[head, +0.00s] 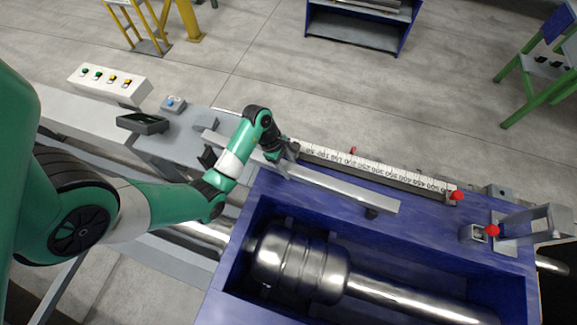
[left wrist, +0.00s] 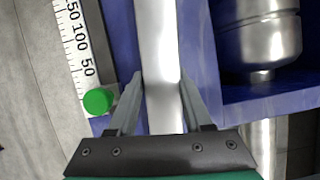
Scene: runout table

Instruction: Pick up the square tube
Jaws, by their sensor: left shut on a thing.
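The square tube (head: 337,185) is a long straight grey bar in the head view. It lies along the top of the blue runout table (head: 420,233), slanting from upper left to lower right. My left gripper (head: 284,160) is at the tube, left of its middle. In the left wrist view the tube (left wrist: 161,60) runs between the two fingers of my left gripper (left wrist: 160,95), and they are shut on it. I cannot tell from these frames whether the tube is clear of its supports. My right gripper is not in view.
A white ruler scale (head: 370,168) with red knobs runs behind the tube. A large shiny metal cylinder (head: 300,265) sits in the blue trough in front. A button box (head: 108,84) and a dark tray (head: 142,123) are at left. A grey bracket (head: 535,222) stands at right.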

